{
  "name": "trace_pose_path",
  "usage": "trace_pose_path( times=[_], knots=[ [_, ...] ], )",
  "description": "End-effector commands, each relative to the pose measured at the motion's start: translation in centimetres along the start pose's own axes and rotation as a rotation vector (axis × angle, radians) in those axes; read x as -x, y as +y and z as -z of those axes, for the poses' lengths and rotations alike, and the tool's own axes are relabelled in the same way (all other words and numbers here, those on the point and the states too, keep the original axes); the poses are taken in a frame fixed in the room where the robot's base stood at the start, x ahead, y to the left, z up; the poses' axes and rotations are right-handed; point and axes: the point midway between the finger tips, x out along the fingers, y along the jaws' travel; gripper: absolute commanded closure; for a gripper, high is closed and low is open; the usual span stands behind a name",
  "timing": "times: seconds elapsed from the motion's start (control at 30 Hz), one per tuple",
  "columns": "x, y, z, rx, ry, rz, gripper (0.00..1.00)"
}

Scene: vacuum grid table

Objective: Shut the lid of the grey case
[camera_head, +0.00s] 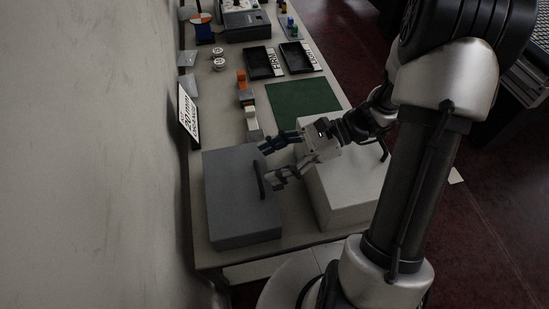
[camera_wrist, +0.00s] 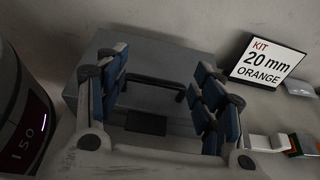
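The grey case (camera_head: 242,215) stands at the near left end of the table, against the wall side. Its flat top (camera_head: 228,175) appears to lie level on the body, and I see no open interior or gap. A dark bar handle (camera_head: 262,180) is on its right side; it also shows in the wrist view (camera_wrist: 155,82), above a dark plate (camera_wrist: 146,123). My gripper (camera_head: 268,165) is open and empty, beside the handle on the case's right. In the wrist view its blue-padded fingers (camera_wrist: 162,65) are spread on either side of the handle. Contact cannot be told.
A white box (camera_head: 345,190) stands just right of the case, under my gripper and wrist. A sign reading "KIT 20 mm ORANGE" (camera_wrist: 267,63) leans by the wall behind the case. Small blocks (camera_head: 248,112), a green mat (camera_head: 303,98) and black trays (camera_head: 263,62) lie farther back.

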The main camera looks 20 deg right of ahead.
Motion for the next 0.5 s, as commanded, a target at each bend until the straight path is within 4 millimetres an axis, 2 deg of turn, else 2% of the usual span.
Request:
trace_pose_path(
  times=[0.37, 0.5],
  knots=[
    [0.06, -0.05, -0.08, 0.001, -0.002, 0.001, 0.30],
    [0.99, -0.14, -0.08, 0.001, -0.002, 0.005, 0.30]
  ],
)
